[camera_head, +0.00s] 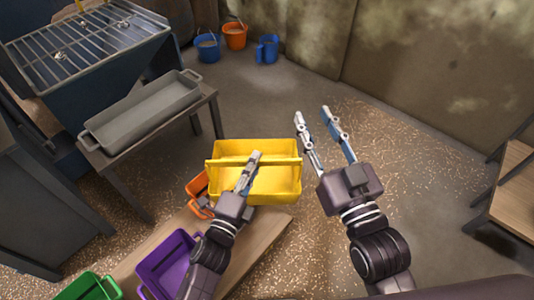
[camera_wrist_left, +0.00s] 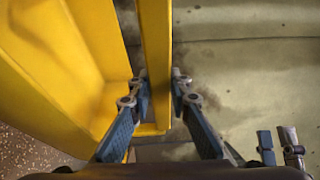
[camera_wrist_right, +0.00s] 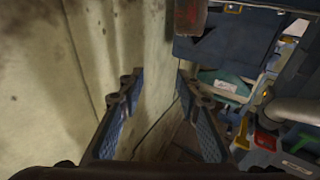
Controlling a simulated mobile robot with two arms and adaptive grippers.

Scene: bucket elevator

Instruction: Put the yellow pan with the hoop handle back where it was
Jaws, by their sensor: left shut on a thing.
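The yellow pan (camera_head: 228,188) with its hoop handle (camera_head: 280,161) is in the middle of the head view, above the end of a wooden bench. My left gripper (camera_head: 250,170) is shut on the hoop handle near its middle. In the left wrist view the handle (camera_wrist_left: 157,60) runs between the two fingers (camera_wrist_left: 159,95), with the pan wall (camera_wrist_left: 50,80) to the left. I cannot tell whether the pan touches anything below. My right gripper (camera_head: 322,120) is open and empty, to the right of the pan; it also shows in the right wrist view (camera_wrist_right: 160,88).
The wooden bench (camera_head: 265,228) holds an orange pan (camera_head: 197,186), a purple pan (camera_head: 165,262) and a green pan (camera_head: 95,287). A grey tray (camera_head: 145,112) stands on a table at left. Buckets stand at the back wall. A wooden table (camera_head: 515,195) is at right. Grain-strewn floor lies between.

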